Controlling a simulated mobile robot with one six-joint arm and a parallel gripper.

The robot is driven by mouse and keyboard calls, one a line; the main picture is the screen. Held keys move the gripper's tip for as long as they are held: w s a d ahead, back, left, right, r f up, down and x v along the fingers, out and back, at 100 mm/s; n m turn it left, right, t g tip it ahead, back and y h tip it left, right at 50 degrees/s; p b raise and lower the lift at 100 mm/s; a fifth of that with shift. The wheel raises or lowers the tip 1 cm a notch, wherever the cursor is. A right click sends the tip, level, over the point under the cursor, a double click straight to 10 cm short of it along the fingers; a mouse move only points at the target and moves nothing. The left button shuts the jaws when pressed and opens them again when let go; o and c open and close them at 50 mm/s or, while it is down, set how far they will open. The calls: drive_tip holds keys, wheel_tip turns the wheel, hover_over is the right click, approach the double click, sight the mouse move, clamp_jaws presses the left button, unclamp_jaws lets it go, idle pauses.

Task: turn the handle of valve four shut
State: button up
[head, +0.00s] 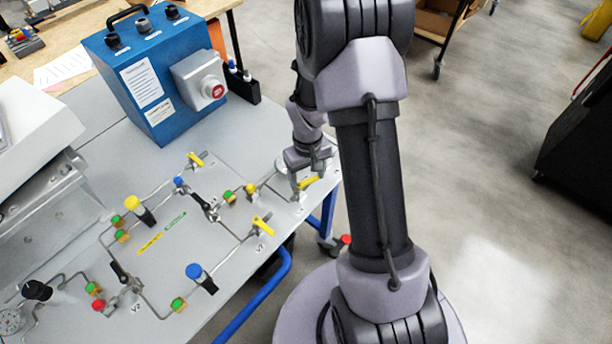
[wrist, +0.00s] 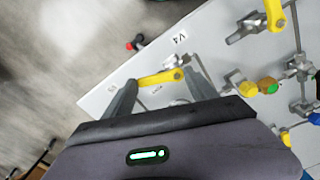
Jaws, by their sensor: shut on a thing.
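The yellow valve handle (wrist: 160,77) lies between the two fingers of my gripper (wrist: 160,92) in the wrist view. My gripper is shut on it, at the board's edge. A printed label reading V4 (wrist: 180,38) is on the board beside this valve. In the head view the same yellow handle (head: 309,182) shows just under my gripper (head: 303,176), near the right corner of the grey board (head: 85,235). The valve body is partly hidden by my gripper and fingers.
Another valve with a yellow handle (head: 262,226) stands close by on the board. Pipes with green, orange and blue fittings surround it. A blue box with a red button (head: 160,85) stands behind. Open floor (head: 490,170) lies to the right.

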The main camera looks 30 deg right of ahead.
drive_tip(key=m, duration=0.2)
drive_tip(key=m+b, duration=0.1)
drive_tip(key=shift+s+a+m, duration=0.1)
drive_tip(key=shift+s+m, duration=0.25)
drive_tip(key=shift+m, duration=0.05)
drive_tip(key=m+b, duration=0.2)
drive_tip(key=m, duration=0.1)
drive_tip(key=shift+s+a+f+m, duration=0.1)
drive_tip(key=shift+s+a+m, duration=0.1)
drive_tip(key=shift+s+m, duration=0.15)
drive_tip(key=m, duration=0.1)
drive_tip(key=m+b, duration=0.1)
drive_tip(key=m, duration=0.1)
drive_tip(key=shift+s+a, duration=0.25)
drive_tip(key=shift+a, duration=0.05)
drive_tip(key=shift+s+a+m+b, duration=0.15)
drive_tip(key=shift+m+b, duration=0.25)
drive_tip(key=shift+m, duration=0.35)
drive_tip(key=shift+a+m+b, duration=0.1)
drive_tip(key=shift+m+b, duration=0.25)
drive_tip(key=shift+m, duration=0.35)
drive_tip(key=o, duration=1.4)
drive_tip(key=shift+c, duration=0.2)
drive_tip(key=shift+r, duration=0.2)
